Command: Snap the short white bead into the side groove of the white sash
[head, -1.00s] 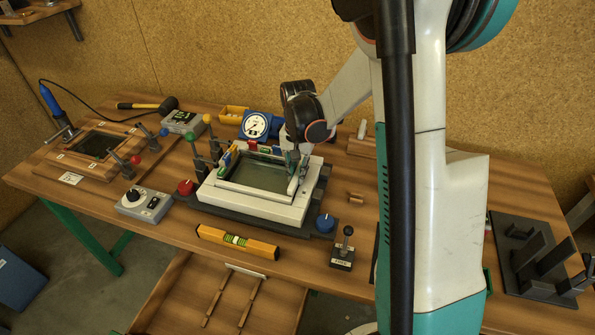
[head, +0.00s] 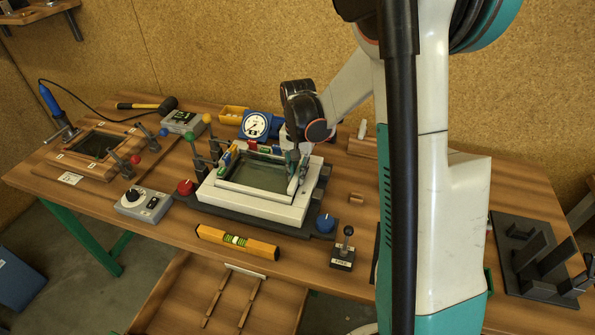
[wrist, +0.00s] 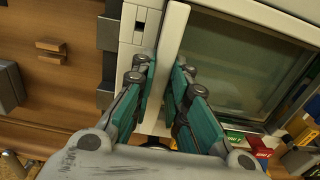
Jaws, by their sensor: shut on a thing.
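The white sash (head: 251,207) lies on the dark fixture in the middle of the bench, with a greenish glass pane (head: 262,176) in it. My gripper (head: 297,168) is over the sash's right side. In the wrist view, my gripper (wrist: 167,82) is shut on the short white bead (wrist: 168,55), which lies lengthwise between the teal fingers. The bead runs along the edge of the glass, beside the sash's side member (wrist: 130,48). Whether it sits in the side groove or just above it cannot be told.
Colored blocks (wrist: 258,147) stand along the sash's edge. A red knob (head: 186,187) and a blue knob (head: 324,223) flank the fixture. A yellow spirit level (head: 237,242) lies in front. A dial gauge (head: 256,124) stands behind.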

